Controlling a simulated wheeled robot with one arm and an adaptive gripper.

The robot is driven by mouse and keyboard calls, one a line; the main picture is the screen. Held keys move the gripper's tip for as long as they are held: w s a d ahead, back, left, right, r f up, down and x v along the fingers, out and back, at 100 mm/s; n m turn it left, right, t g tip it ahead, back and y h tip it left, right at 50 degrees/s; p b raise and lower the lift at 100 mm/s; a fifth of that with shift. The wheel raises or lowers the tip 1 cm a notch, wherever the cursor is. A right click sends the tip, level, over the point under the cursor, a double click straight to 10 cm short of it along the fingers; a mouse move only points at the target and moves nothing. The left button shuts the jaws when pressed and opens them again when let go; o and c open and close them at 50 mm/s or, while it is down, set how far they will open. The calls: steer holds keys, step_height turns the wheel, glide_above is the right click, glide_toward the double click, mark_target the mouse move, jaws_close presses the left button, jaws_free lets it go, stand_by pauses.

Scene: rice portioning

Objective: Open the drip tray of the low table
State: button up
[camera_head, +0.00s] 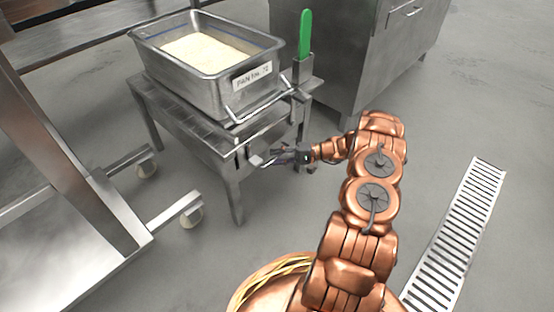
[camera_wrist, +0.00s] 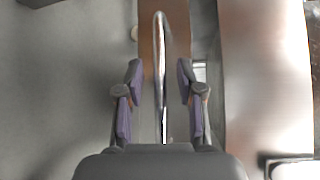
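The low table (camera_head: 229,170) is a steel stand with a deep pan (camera_head: 190,85) of rice on top. The drip tray's handle (camera_wrist: 160,60) is a thin shiny bar in the wrist view; in the head view, a metal bar (camera_head: 260,161) shows at the table's front, just left of my gripper (camera_head: 280,158). In the wrist view, my gripper (camera_wrist: 159,85) is open, with its purple-padded fingers on either side of the bar and visible gaps to both. The rest of the drip tray is hard to make out under the tabletop.
A green-handled tool (camera_head: 305,35) stands upright in a holder at the table's right corner. A steel cabinet (camera_head: 350,60) is behind. A wheeled steel frame (camera_head: 70,190) stands at left. A floor drain grate (camera_head: 455,235) lies at right. The floor before the table is clear.

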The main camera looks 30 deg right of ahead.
steer(key=shift+a, duration=0.15)
jaws_close()
stand_by(0.7)
